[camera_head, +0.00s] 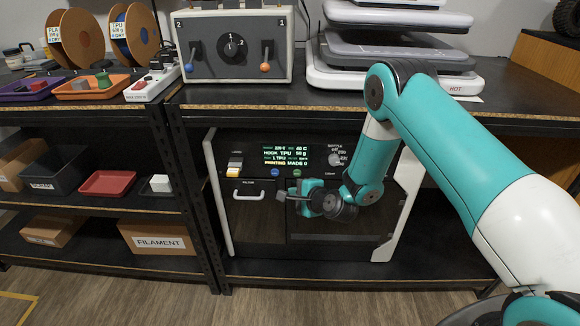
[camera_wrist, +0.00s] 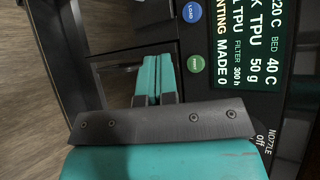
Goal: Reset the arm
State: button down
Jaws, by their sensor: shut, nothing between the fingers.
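My teal arm reaches in from the right in the head view and bends down in front of the 3D printer (camera_head: 258,222) on the lower shelf. My gripper (camera_head: 294,206) is in front of the printer's front panel, just below its buttons. In the wrist view my gripper (camera_wrist: 154,80) shows its two teal fingers side by side, shut with nothing between them. The printer's lit screen (camera_head: 286,156) reads TPU and PRINTING, and it also shows in the wrist view (camera_wrist: 245,40). My arm hides part of the printer's front.
A control box (camera_head: 234,45) with levers and a dial stands on the bench top. Filament spools (camera_head: 132,35) and trays are at left. A stacked grey machine (camera_head: 395,50) is behind my arm. Lower shelves hold a red tray (camera_head: 108,183) and boxes. The wooden floor in front is clear.

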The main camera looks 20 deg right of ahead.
jog(key=s+a+r+n+g+y, duration=0.1)
jog(key=s+a+r+n+g, duration=0.1)
jog(key=s+a+r+n, duration=0.3)
jog(key=s+r+n+g+y, duration=0.1)
jog(key=r+n+g, duration=0.1)
jog(key=r, duration=0.5)
jog(key=s+a+r+n+g+y, duration=0.1)
jog(key=s+a+r+n, duration=0.1)
jog(key=a+r+n, duration=0.3)
jog(key=s+d+r+n+g+h, duration=0.15)
jog(key=s+r+n, duration=0.25)
jog(key=s, duration=0.5)
jog(key=s+d+r+n+g+h, duration=0.1)
jog(key=s+d+r+n+g, duration=0.25)
jog(key=s, duration=0.65)
jog(key=s+d+r+n+g+h, duration=0.1)
jog(key=s+r+n+g, duration=0.1)
jog(key=s+r+n, duration=0.5)
jog(key=s+r+m+p, duration=0.2)
jog(key=s+r+p, duration=0.1)
jog(key=r+p, duration=0.8)
jog(key=shift+p, duration=0.9)
dwell(1.7)
